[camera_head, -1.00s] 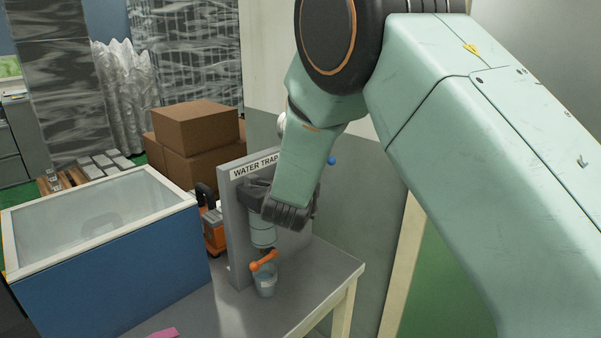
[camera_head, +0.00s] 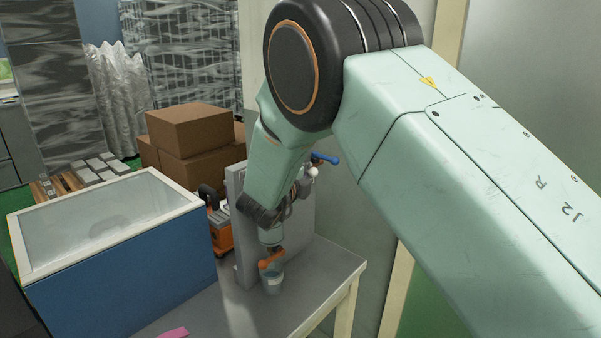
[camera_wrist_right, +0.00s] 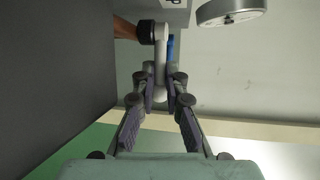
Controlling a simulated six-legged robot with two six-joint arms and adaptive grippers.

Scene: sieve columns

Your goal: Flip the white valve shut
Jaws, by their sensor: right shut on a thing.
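The white valve shows in the wrist view as a pale lever (camera_wrist_right: 161,58) with a black collar at its upper left end. My right gripper (camera_wrist_right: 161,84) is shut on this lever, one finger on each side. In the head view my right gripper (camera_head: 298,191) is at the upper part of the grey panel, mostly hidden behind my own forearm. A small white part of the valve (camera_head: 311,171) shows just beyond it. The panel's "WATER TRAP" sign is hidden by my arm. My left gripper is not in view.
A blue lever (camera_head: 325,158) sits close beside the white valve. An orange lever (camera_head: 272,259) is low on the grey panel (camera_head: 305,226), above a small bucket (camera_head: 273,281) on the table (camera_head: 335,268). A blue tank (camera_head: 130,270) stands at the left.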

